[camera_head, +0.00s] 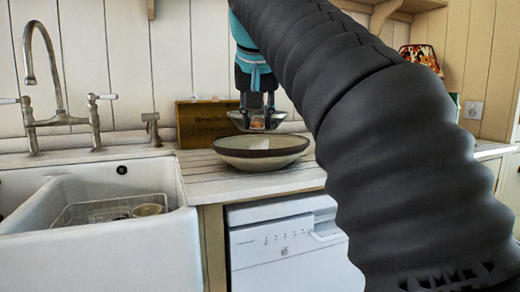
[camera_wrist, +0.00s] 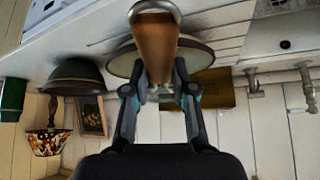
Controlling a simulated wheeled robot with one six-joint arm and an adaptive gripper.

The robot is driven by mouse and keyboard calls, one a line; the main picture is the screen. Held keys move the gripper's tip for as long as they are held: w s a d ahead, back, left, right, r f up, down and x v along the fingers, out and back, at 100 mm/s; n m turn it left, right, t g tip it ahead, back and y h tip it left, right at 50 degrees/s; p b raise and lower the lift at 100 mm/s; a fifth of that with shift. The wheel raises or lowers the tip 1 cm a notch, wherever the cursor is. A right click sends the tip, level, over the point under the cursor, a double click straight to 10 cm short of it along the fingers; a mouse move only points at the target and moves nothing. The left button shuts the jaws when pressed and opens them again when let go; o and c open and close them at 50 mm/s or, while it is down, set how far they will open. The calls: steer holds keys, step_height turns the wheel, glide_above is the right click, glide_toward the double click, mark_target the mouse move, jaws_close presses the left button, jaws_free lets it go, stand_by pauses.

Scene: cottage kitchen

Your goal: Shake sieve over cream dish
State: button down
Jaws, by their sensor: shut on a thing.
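The cream dish (camera_head: 262,162), a wide bowl with a brown rim, stands upright on the wooden counter. My gripper (camera_head: 257,108) points down above it and is shut on the sieve (camera_head: 240,120). The sieve's metal part shows just over the dish's back rim, seemingly apart from it. In the wrist view, the brown wooden handle (camera_wrist: 156,48) runs between the fingers of my gripper (camera_wrist: 158,92). The dish (camera_wrist: 121,63) shows behind the handle and is partly hidden by it. The sieve's mesh and any contents cannot be made out.
A white sink (camera_head: 110,235) with a tall tap (camera_head: 58,90) is at left. A wooden board (camera_head: 203,122) leans on the wall behind the dish. A dishwasher (camera_head: 285,250) is below.

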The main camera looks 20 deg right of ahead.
steer(key=shift+s+d, duration=0.15)
steer(key=shift+d, duration=0.2)
steer(key=shift+w+a, duration=0.2)
steer(key=shift+a, duration=0.3)
steer(key=shift+s+d, duration=0.1)
steer(key=shift+d, duration=0.1)
step_height(320, 180, up, 2)
steer(key=shift+r+p, duration=0.15)
steer(key=shift+p, duration=1.1)
steer(key=shift+r+p, duration=0.3)
steer(key=shift+r, duration=1.55)
